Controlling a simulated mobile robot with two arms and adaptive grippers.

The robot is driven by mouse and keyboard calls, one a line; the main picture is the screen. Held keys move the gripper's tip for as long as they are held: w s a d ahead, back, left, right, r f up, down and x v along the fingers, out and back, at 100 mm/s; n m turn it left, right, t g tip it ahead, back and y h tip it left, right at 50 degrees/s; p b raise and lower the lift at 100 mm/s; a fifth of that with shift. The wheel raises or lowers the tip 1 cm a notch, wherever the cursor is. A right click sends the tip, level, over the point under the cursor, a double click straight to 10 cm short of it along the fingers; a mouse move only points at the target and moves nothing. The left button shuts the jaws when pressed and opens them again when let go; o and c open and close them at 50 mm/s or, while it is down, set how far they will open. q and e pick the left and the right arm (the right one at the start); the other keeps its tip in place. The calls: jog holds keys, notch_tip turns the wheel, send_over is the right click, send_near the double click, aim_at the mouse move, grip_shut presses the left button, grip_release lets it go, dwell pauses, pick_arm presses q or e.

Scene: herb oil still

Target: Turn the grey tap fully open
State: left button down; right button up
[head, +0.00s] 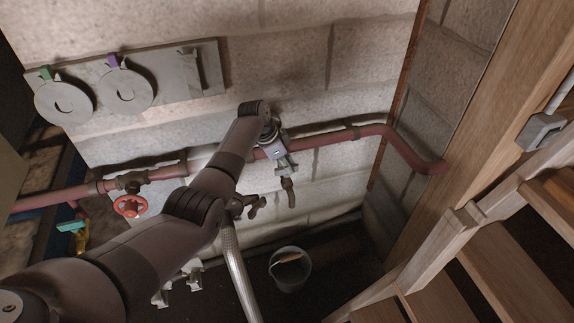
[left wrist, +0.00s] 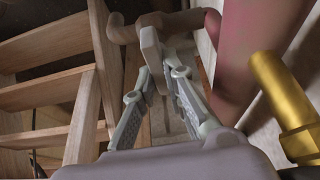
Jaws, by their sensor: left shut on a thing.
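The grey tap (head: 289,192) sits on the reddish wall pipe, its spout hanging down in the head view. My left gripper (head: 287,165) is at the tap from above and hides much of its upper part. In the left wrist view my left gripper (left wrist: 160,85) has both fingers closed around the flat grey tap handle (left wrist: 151,48). The tap's curved brownish body (left wrist: 180,20) shows behind the handle, beside the pipe.
The reddish pipe (head: 340,136) runs along the block wall. A red handwheel (head: 130,206) is on its left part. A bucket (head: 290,268) stands on the floor below. Wooden stairs (head: 490,250) fill the right. A brass fitting (left wrist: 285,100) is near my left gripper.

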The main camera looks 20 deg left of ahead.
pick_arm(q)
jog(key=shift+r+n+p, duration=0.15)
jog(key=shift+n+p, duration=0.15)
jog(key=shift+p, duration=0.3)
jog(key=n+p, duration=0.2)
jog(key=p, duration=0.1)
jog(key=n+t+y+p, duration=0.1)
jog(key=n+p, duration=0.2)
jog(key=shift+n+t+y, duration=0.3)
jog(key=n+y+p, duration=0.1)
jog(key=n+p, duration=0.1)
jog(key=shift+n, duration=0.3)
jog(key=n+y, duration=0.1)
jog(key=n, duration=0.1)
jog(key=shift+n+p, duration=0.4)
jog(key=shift+f+n+y, duration=0.2)
jog(key=shift+n+y, duration=0.2)
jog(key=shift+n, duration=0.4)
jog(key=n+y+b, duration=0.1)
jog(key=n, duration=0.1)
jog(key=shift+f+n, duration=0.1)
jog(key=shift+n, duration=0.2)
jog(key=shift+n+y+b, duration=0.4)
jog(key=shift+n+b, duration=0.45)
jog(key=shift+n, duration=0.45)
